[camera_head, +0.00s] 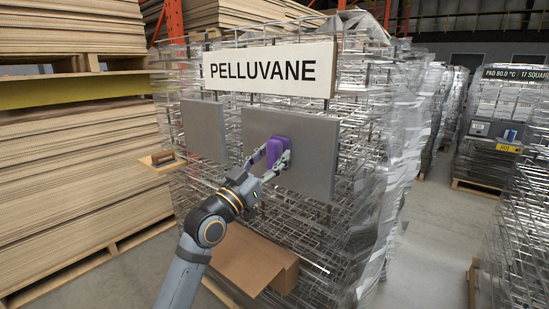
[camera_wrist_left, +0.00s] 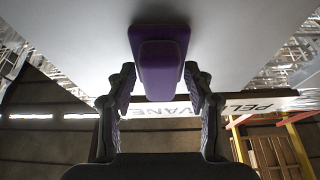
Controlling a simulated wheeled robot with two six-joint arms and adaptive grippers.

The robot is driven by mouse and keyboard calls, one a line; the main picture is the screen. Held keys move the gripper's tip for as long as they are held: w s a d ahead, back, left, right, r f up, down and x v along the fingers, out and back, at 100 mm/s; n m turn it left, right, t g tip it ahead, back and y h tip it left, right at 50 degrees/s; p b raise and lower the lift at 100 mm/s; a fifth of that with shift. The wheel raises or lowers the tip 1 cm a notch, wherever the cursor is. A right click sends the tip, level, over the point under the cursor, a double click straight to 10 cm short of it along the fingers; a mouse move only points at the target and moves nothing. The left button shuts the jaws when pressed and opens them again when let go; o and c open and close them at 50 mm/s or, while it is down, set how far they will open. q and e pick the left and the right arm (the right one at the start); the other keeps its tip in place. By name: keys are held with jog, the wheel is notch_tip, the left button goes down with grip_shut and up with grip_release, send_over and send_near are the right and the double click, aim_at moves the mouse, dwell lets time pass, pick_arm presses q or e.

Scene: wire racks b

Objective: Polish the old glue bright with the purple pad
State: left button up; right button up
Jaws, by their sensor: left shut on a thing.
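The purple pad (camera_head: 275,148) is at the left part of the larger grey panel (camera_head: 312,157) in the head view. My left gripper (camera_head: 270,164) is shut on it, one finger on each side. In the left wrist view the pad (camera_wrist_left: 160,62) lies between the two fingers (camera_wrist_left: 160,92), its wide face toward the pale panel (camera_wrist_left: 70,50). It looks to be touching the panel, though the contact itself is hidden. I cannot make out any old glue; the panel behind the pad is covered. My right gripper is not in view.
A smaller grey panel (camera_head: 204,130) hangs to the left, and a PELLUVANE sign (camera_head: 320,52) above. A small wooden shelf (camera_head: 150,164) holds a brown block. Stacked boards (camera_head: 70,180) stand left; floor (camera_head: 430,240) is clear right.

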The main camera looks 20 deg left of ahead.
pick_arm(q)
jog(key=a, duration=0.1)
jog(key=w+a+b, duration=0.1)
jog(key=a, duration=0.1)
jog(key=shift+a, duration=0.2)
jog(key=shift+d, duration=0.1)
jog(key=shift+s+d+p, duration=0.2)
jog(key=shift+d+p, duration=0.05)
jog(key=shift+d, duration=0.35)
jog(key=shift+s+d+p, duration=0.15)
jog(key=shift+d+p, duration=0.1)
jog(key=shift+d, duration=0.35)
jog(key=shift+s+d, duration=0.1)
jog(key=shift+d, duration=0.25)
